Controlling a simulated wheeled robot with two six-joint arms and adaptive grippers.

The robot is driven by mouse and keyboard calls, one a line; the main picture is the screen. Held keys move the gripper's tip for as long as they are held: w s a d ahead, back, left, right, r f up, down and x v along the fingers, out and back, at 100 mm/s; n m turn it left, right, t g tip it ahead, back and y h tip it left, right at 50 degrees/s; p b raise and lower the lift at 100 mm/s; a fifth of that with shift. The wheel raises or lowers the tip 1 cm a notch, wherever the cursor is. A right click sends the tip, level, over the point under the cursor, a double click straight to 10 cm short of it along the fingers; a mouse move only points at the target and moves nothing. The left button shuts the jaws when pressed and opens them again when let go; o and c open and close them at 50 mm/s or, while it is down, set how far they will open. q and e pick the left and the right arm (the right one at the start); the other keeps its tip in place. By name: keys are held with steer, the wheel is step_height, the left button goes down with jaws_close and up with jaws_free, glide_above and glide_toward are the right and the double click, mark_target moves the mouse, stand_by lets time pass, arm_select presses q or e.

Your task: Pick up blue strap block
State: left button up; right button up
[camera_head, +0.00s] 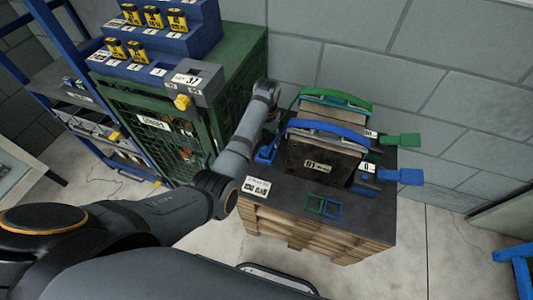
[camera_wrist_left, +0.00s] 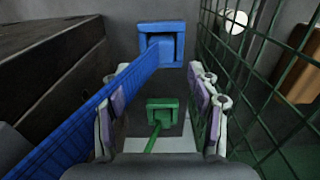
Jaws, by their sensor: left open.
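The blue strap block (camera_head: 265,155) sits low at the left side of the mould stack. In the left wrist view the blue block (camera_wrist_left: 172,43) shows above the fingertips, with a blue strap (camera_wrist_left: 105,100) running from it to the lower left. My left gripper (camera_wrist_left: 163,105) is open and empty. A green block (camera_wrist_left: 162,104) shows between its fingers, farther down, and the blue block is apart from them. In the head view my left wrist (camera_head: 266,92) is between the stack and the green crate; its fingers are not clear. My right gripper is not in view.
The dark mould (camera_head: 320,160) stands on a pallet (camera_head: 300,230), with blue and green straps over it. Blue (camera_head: 405,177) and green (camera_head: 402,140) strap ends stick out right. The green mesh crate (camera_head: 165,130) stands close on the left. A wall is behind.

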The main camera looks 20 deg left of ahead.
mark_target(266, 150)
arm_select(q)
steer(key=shift+f, duration=0.9)
step_height(266, 150, down, 4)
steer(key=shift+a+r+b, duration=0.15)
steer(key=shift+b, duration=0.35)
steer(key=c, duration=1.2)
steer(key=shift+o, duration=0.2)
step_height(266, 150, up, 10)
steer(key=p, duration=0.2)
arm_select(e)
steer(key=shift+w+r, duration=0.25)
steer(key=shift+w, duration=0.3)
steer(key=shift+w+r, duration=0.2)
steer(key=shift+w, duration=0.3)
